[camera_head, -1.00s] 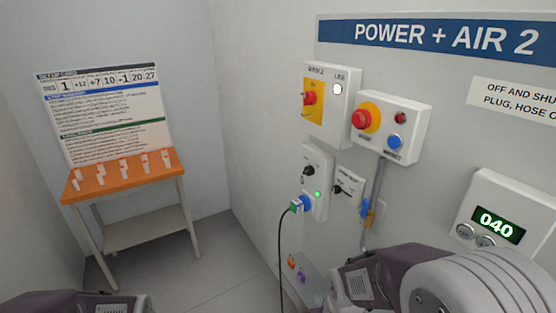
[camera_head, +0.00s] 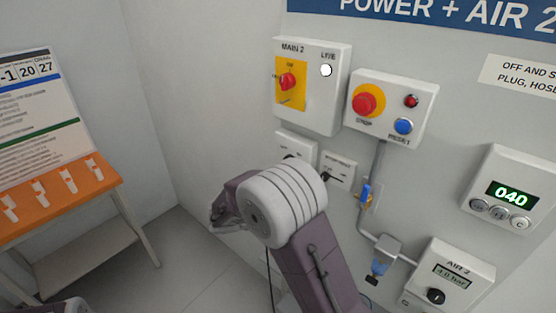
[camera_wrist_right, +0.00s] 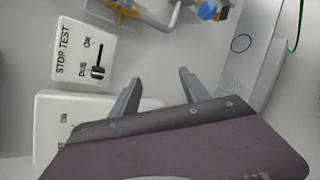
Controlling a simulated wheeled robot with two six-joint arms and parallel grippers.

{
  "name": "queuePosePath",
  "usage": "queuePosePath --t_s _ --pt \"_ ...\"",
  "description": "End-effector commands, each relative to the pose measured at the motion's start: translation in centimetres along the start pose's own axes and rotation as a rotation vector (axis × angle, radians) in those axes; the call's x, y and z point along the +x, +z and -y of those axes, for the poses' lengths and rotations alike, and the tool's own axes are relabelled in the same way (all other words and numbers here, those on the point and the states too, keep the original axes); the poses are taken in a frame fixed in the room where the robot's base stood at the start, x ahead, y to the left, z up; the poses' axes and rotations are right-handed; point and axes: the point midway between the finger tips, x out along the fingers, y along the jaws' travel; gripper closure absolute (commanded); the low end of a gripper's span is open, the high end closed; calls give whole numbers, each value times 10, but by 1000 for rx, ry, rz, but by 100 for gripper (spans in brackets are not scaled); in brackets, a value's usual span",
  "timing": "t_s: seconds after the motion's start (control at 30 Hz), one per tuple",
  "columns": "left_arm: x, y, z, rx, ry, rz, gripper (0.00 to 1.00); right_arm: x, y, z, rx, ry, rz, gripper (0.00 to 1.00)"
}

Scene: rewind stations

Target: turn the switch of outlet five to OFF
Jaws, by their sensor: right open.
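The outlet box (camera_head: 299,141) is a white wall plate below the MAIN 2 box. In the head view my right arm covers most of it, and only its top with part of a dark switch shows. Its number and the switch position cannot be read. In the right wrist view a white plate (camera_wrist_right: 52,112), likely the same box, lies at lower left, largely behind my gripper. My right gripper (camera_wrist_right: 157,92) is open with nothing between its fingers, close to the wall beside this plate. My left gripper is not in view.
The STOP TEST plate (camera_wrist_right: 84,55) with its black slider is beside the outlet. The MAIN 2 box (camera_head: 325,100), stop/reset box (camera_head: 419,128) and AIR 2 unit (camera_head: 463,254) are on the wall. An orange-topped stand (camera_head: 88,208) is at left. Floor between is clear.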

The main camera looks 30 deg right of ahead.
Motion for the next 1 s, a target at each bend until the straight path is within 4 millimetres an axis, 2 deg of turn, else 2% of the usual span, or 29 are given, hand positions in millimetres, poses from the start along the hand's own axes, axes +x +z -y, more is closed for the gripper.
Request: queuePosePath --t_s 0.03,0.1,0.2,0.3,0.37,0.53,0.8,1.0 --pt "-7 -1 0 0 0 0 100 -12 -10 -23 -29 105 13 46" --pt "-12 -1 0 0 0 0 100 -33 -27 -55 -56 271 28 46" --pt "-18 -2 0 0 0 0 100 -68 -53 -86 -76 478 32 46" --pt "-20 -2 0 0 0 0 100 -89 -68 -99 -76 589 30 46" --pt "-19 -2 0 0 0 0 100 -92 -70 -101 -76 609 29 46" --pt "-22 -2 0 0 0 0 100 -85 -69 -107 -75 607 32 46" --pt "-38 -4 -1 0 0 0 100 -39 -67 -140 -75 604 33 46" --pt "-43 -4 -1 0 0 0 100 -19 -68 -152 -76 604 30 46"
